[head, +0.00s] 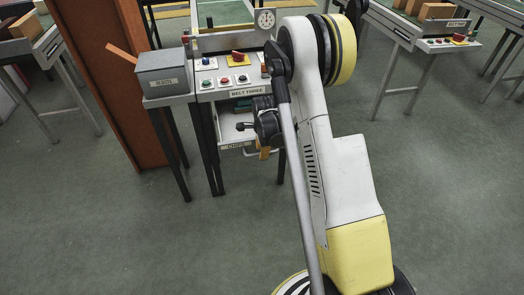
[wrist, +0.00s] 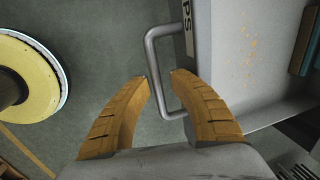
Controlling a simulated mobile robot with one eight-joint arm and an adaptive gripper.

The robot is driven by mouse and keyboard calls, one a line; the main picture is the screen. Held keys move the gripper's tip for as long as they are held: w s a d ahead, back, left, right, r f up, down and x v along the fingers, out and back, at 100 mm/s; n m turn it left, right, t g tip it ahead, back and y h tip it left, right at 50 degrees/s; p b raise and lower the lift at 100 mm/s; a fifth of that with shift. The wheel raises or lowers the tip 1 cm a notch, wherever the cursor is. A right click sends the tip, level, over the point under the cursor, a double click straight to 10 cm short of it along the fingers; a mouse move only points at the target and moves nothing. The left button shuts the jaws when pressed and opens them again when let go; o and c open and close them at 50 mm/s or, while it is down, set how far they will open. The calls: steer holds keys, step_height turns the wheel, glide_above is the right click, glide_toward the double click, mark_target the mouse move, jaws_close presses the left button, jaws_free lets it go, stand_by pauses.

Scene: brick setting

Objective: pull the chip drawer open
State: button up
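The chip drawer (head: 237,147) is a pale grey tray under the belt-three console, with a CHIPS label on its front. In the wrist view the drawer (wrist: 205,85) stands partly out, and orange specks lie on its visible floor. Its grey bar handle (wrist: 165,29) sticks out from the front. My gripper (wrist: 159,78) is open, with one ochre fingertip on each side of the handle's outer bar; the right fingertip is inside the loop. I cannot tell whether either finger touches the bar. In the head view my gripper (head: 264,152) is in front of the drawer and hides part of it.
The console (head: 224,82) above carries several buttons and a round gauge (head: 265,18). A grey box (head: 165,72) stands at its left, beside a brown post (head: 105,70). Thin dark table legs flank the drawer. The green floor (head: 130,235) in front is clear.

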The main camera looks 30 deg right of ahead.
steer(key=shift+w+d+f, duration=0.1)
steer(key=shift+w, duration=0.15)
steer(key=r, duration=0.4)
steer(key=s+r, duration=0.1)
steer(key=r, duration=0.3)
steer(key=s+r, duration=0.1)
steer(key=r, duration=0.3)
steer(key=shift+s+a, duration=0.15)
steer(key=shift+a, duration=0.2)
